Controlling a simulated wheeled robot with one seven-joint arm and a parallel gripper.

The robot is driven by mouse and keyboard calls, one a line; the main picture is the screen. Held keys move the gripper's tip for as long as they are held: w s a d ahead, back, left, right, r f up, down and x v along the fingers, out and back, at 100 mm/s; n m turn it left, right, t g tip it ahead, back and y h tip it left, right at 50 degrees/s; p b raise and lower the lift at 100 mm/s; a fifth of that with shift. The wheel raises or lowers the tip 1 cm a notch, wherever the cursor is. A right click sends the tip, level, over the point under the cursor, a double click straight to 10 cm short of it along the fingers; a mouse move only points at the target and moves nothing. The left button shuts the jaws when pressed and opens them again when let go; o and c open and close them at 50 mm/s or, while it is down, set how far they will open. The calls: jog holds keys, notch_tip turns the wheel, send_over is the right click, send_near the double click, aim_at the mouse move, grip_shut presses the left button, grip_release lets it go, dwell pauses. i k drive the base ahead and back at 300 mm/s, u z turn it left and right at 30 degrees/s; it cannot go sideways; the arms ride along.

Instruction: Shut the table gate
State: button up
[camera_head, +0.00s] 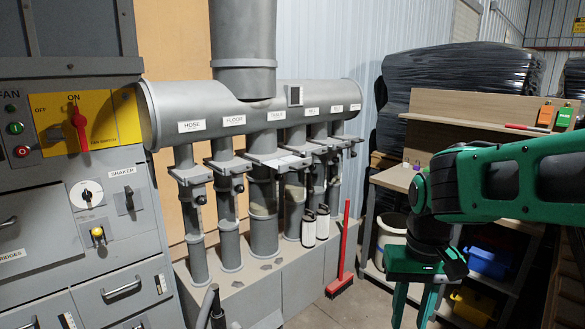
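The table gate (279,160) is a flat grey slide plate across the third drop pipe from the left, under the label that appears to read TABLE (276,115). Its plate sticks out sideways toward the front right, with a small dark knob near it. How far the plate blocks the pipe is hidden inside. My gripper (414,308) hangs at the lower right, pointing down, well apart from the gate. Its two green fingers stand apart with nothing visible between them; their tips reach the picture's bottom edge.
Similar gates sit close on both sides, including hose (191,174) and floor (228,163). Two white-and-black canisters (308,230) and a red broom (343,250) stand before the pipes. A control cabinet (60,180) is at left, a wooden bench (480,109) behind my arm.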

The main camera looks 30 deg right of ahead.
aim_at(290, 163)
jog(key=z, duration=0.05)
jog(key=i, duration=0.95)
jog(key=z, duration=0.05)
